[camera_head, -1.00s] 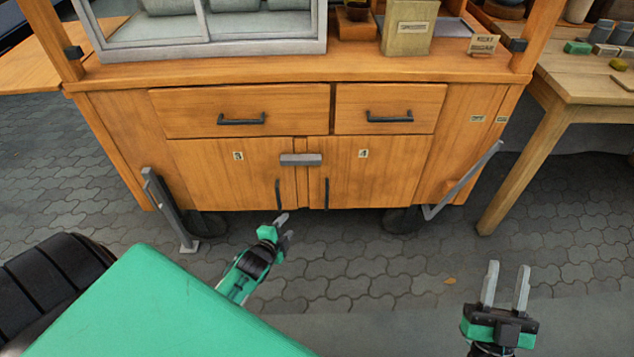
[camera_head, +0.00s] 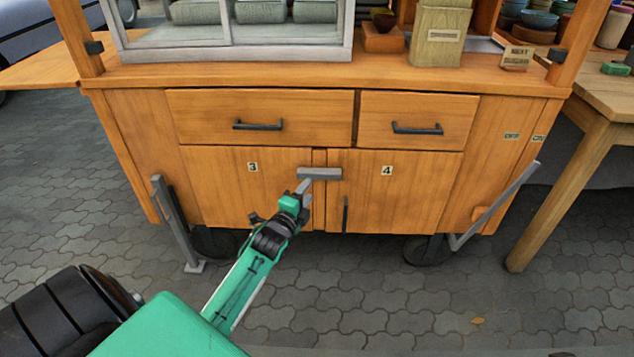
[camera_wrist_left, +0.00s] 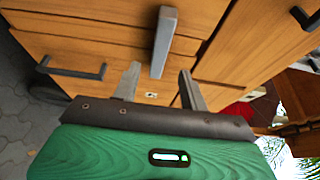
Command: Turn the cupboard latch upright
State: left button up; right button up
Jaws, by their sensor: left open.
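The cupboard latch (camera_head: 319,174) is a grey bar lying level across the seam between door 3 (camera_head: 225,190) and door 4 (camera_head: 400,195). It also shows in the left wrist view (camera_wrist_left: 165,42). My left gripper (camera_head: 303,188) is open and empty, close under the left part of the latch in the head view. In the wrist view, the latch's near end lies in line with the gap between the two fingertips (camera_wrist_left: 160,70). I cannot tell whether the fingers touch it. My right gripper is out of view.
Two drawers with dark handles (camera_head: 258,125) (camera_head: 417,129) sit above the doors. Door 4's upright handle (camera_head: 345,214) is right of my left gripper. Grey struts (camera_head: 177,222) (camera_head: 495,205) flank the cart. A wooden table (camera_head: 590,120) stands at right. The paving in front is open.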

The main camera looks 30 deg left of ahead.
aim_at(318, 177)
pick_arm(q)
jog(key=w, duration=0.2)
jog(key=w+b, duration=0.1)
jog(key=w, duration=0.2)
jog(key=w+a+b, duration=0.1)
jog(key=w, duration=0.1)
jog(key=shift+w+a, duration=0.1)
jog(key=shift+w, duration=0.05)
grip_shut()
